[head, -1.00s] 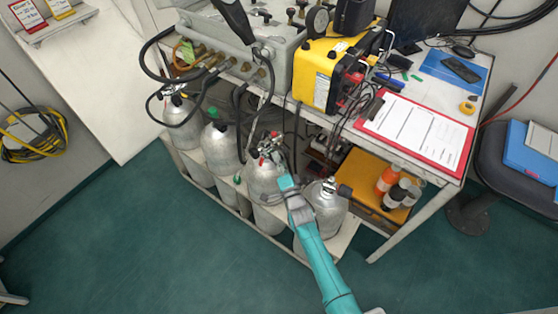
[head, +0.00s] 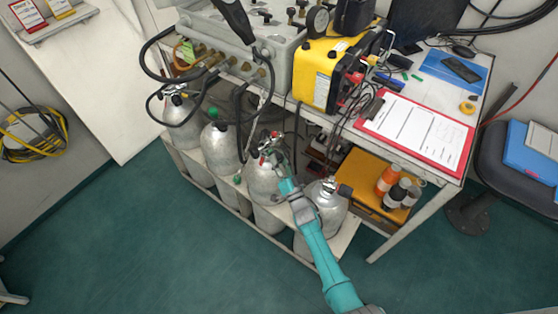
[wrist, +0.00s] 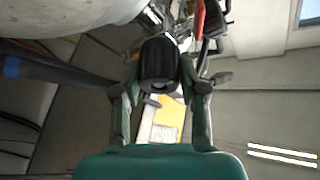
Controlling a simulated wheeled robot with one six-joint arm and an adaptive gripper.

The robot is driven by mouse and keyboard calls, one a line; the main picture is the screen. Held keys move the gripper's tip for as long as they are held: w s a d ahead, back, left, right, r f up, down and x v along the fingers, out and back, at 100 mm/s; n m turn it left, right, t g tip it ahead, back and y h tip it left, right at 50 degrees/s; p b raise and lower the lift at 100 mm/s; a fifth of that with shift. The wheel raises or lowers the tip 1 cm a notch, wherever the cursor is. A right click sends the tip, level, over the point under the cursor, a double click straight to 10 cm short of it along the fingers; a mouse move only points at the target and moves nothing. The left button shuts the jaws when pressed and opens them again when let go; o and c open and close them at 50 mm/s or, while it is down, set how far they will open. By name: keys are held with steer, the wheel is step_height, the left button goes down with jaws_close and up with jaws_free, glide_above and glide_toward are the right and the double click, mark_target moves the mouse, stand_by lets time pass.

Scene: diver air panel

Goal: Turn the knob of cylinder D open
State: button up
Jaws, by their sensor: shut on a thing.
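Several silver cylinders stand in a row in the rack under the bench in the head view; no letters on them are readable. My gripper (head: 275,156) is at the valve on top of the third cylinder from the left (head: 262,182). In the wrist view a black ribbed knob (wrist: 159,62) sits between the two fingers of my gripper (wrist: 158,75), which are shut on it. The knob itself is hidden by the gripper in the head view. Part of that cylinder's pale body (wrist: 70,15) shows at the wrist view's upper left.
The rightmost cylinder (head: 327,205) stands close beside my arm, its valve near the wrist. Black hoses (head: 240,120) hang around the left cylinders. A bench with a yellow case (head: 318,75) and red clipboard (head: 418,130) stands above. The green floor in front is clear.

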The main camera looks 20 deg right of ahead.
stand_by(0.4)
steer(key=o, duration=1.1)
steer(key=shift+o, duration=0.2)
steer(key=v, duration=1.2)
steer(key=shift+f, duration=0.1)
